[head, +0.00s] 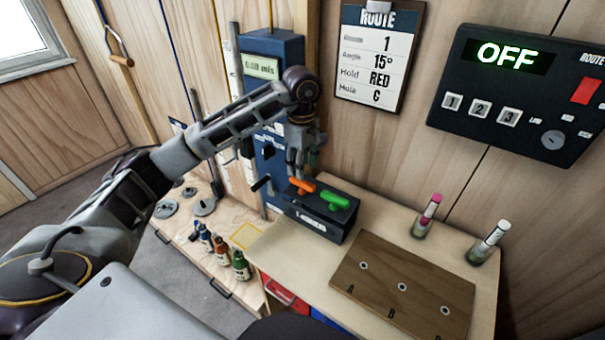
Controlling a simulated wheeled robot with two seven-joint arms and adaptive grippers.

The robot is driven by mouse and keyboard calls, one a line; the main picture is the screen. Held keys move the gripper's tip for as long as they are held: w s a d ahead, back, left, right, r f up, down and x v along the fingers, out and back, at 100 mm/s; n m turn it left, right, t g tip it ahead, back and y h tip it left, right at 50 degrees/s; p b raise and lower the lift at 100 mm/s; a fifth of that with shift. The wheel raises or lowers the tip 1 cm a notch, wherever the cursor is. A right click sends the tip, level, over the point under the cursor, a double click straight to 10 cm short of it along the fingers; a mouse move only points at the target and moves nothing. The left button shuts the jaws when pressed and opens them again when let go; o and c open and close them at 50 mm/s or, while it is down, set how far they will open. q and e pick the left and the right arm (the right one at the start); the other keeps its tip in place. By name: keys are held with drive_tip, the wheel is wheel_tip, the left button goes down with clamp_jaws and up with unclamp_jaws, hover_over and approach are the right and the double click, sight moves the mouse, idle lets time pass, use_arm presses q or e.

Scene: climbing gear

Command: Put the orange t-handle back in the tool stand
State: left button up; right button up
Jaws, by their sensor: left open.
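The orange t-handle (303,187) sits at the dark tool stand (318,222), at its left end. A green t-handle (335,199) sits in the same stand, to the right of the orange one. My left gripper (299,172) points down directly above the orange t-handle, with its fingertips at or just over it. It is open. I cannot tell whether the fingers touch the handle. How deep the orange handle sits in the stand is hidden. My right gripper does not show.
A wooden board with holes (402,287) lies on the table right of the stand. Two small jars (425,217) (487,243) stand at the back. A blue column (272,60) rises behind my arm. Several bottles (241,265) stand on the lower bench at left.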

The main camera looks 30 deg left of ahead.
use_arm(q)
drive_tip(key=shift+r, duration=2.55)
